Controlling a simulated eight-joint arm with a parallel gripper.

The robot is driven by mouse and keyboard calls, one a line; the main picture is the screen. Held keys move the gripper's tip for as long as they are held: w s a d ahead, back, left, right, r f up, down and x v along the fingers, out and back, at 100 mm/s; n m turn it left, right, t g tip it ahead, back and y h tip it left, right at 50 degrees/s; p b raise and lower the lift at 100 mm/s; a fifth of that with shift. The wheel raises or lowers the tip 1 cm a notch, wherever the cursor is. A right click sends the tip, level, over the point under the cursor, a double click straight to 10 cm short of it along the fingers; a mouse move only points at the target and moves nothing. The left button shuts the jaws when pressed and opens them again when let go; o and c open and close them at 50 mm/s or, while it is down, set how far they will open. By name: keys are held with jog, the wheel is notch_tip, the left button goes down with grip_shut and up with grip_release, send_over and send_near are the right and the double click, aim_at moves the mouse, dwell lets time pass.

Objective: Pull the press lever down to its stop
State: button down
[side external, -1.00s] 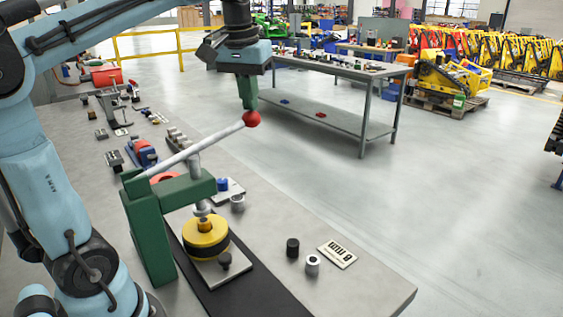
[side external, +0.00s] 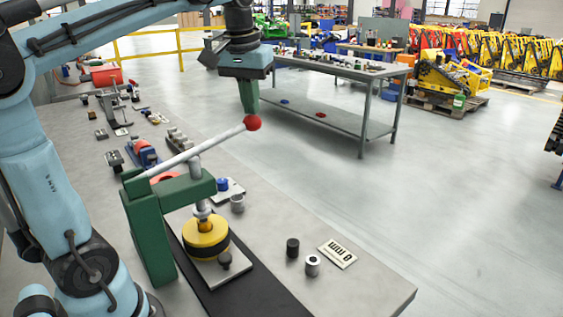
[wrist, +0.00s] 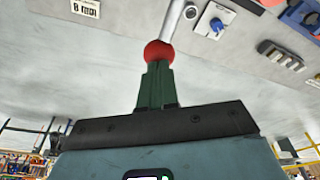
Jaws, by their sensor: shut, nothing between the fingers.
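The green press (side external: 150,230) stands on the bench, its pale lever (side external: 195,153) slanting up to the right. The lever ends in a red ball knob (side external: 253,123). A vertical ram (side external: 202,208) hangs from the press head over a yellow and black round piece (side external: 206,235) on a plate. My gripper (side external: 251,113) points down with its green fingers shut and empty, right at the knob. In the wrist view, the fingertips (wrist: 157,68) meet the red knob (wrist: 158,52), with the lever running away behind it. Whether they touch or only overlap in view is hard to tell.
Two small cylinders (side external: 292,247) and a printed card (side external: 337,254) lie on the bench right of the press. A blue-knobbed piece (side external: 222,185) and other tools lie behind it. The space right of the knob is clear above the floor.

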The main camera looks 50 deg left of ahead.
aim_at(257, 125)
jog(key=shift+w+f, duration=0.2)
jog(key=shift+f, duration=0.75)
jog(key=shift+w+f, duration=0.2)
jog(key=shift+f, duration=0.8)
jog(key=shift+w+f, duration=0.2)
jog(key=shift+f, duration=0.75)
dwell(3.2)
notch_tip(257, 125, up, 13)
dwell(1.7)
